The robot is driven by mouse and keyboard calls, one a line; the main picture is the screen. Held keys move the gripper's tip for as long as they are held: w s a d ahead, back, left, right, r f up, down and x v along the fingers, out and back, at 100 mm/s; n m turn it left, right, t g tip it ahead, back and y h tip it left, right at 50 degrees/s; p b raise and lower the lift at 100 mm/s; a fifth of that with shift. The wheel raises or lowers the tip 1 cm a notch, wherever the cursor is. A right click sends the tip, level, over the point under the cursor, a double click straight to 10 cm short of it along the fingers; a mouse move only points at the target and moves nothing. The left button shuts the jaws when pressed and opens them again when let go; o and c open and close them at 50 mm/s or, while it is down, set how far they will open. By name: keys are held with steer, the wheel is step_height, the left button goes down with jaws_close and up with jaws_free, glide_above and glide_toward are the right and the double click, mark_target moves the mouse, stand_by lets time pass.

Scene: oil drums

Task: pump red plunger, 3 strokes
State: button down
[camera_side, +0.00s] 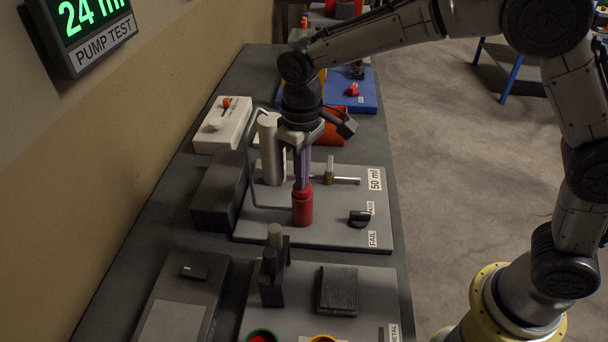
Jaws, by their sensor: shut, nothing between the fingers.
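The red plunger (302,207) stands upright on the grey pump board (345,238), below my gripper. My gripper (302,182) points straight down over it, with its fingers shut and nothing between them. The fingertips are at the top of the red plunger; I cannot tell whether they touch it. A silver cylinder (271,150) stands behind it on the left, with a bent grey tube (249,170) beside it. A wall display (85,25) reads "24 m", with the rest cut off, above the label "PUMP TEST".
A black knob (359,218) sits on the board near labels "50 ml" and "FAIL". A dark box (218,192) stands at left. A brass fitting (330,172) is right of my gripper. An orange bin (335,130) is behind.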

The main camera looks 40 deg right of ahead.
steer(key=shift+r, duration=2.4)
steer(key=shift+f, duration=2.5)
steer(key=shift+r, duration=2.5)
step_height(320, 180, up, 6)
